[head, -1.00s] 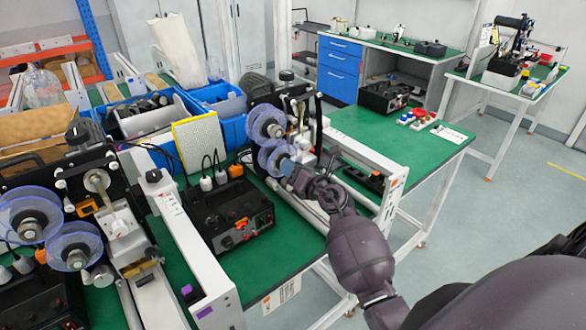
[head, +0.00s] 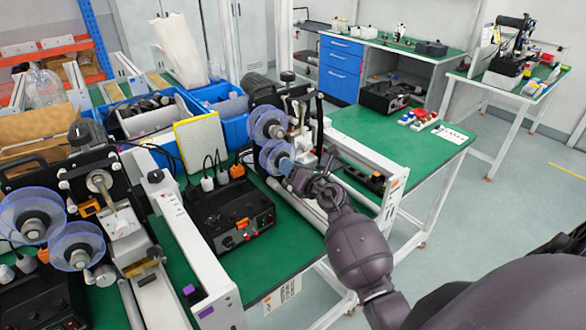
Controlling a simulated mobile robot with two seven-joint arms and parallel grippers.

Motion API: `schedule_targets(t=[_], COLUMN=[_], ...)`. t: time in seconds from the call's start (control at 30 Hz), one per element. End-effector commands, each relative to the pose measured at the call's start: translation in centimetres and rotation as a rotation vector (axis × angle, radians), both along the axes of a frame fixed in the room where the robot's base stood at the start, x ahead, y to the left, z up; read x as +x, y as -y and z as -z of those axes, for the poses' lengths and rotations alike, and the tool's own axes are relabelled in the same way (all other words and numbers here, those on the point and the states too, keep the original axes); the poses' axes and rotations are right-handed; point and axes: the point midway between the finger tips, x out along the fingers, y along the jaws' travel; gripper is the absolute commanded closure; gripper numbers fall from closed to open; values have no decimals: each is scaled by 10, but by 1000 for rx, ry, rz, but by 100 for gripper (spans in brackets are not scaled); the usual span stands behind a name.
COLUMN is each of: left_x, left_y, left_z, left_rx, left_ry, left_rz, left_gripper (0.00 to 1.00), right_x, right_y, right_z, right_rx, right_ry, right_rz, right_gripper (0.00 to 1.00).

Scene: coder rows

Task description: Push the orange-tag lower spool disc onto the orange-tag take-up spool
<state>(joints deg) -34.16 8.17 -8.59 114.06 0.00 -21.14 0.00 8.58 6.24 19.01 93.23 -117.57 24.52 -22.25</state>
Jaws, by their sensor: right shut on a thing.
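The orange-tag machine stands on the green table in the middle of the head view, with an orange tag (head: 395,184) at the end of its white rail. Its upper blue translucent disc (head: 268,122) sits above the lower spool disc (head: 272,155), which is also blue and translucent. My right gripper (head: 291,168) is at the right edge of the lower disc and is shut on it. The fingers hide part of that edge. The take-up spool behind the disc is hidden, so I cannot tell the gap between them. My left gripper is out of view.
A black control box (head: 235,217) stands left of the machine's rail. A second machine with blue discs (head: 76,246) and a purple-tagged rail (head: 204,311) is at the left. Blue bins (head: 222,98) stand behind.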

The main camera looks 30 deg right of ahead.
Motion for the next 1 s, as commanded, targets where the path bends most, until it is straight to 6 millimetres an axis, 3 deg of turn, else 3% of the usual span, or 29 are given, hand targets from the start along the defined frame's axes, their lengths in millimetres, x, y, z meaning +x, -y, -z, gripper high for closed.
schedule_targets(t=[0.37, 0.4, 0.57, 1.0], left_x=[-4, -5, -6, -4], left_y=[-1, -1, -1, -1], left_z=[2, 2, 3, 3], left_rx=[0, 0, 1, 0], left_ry=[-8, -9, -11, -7], left_rz=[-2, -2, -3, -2], left_gripper=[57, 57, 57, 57], right_x=[3, 3, 3, -4], right_y=[0, 0, 0, 1], right_z=[-1, -1, -1, 1], right_rx=[0, 0, 0, 0], right_ry=[1, 1, 1, -2], right_rz=[0, 0, 0, 1], right_gripper=[94, 60, 36, 36])
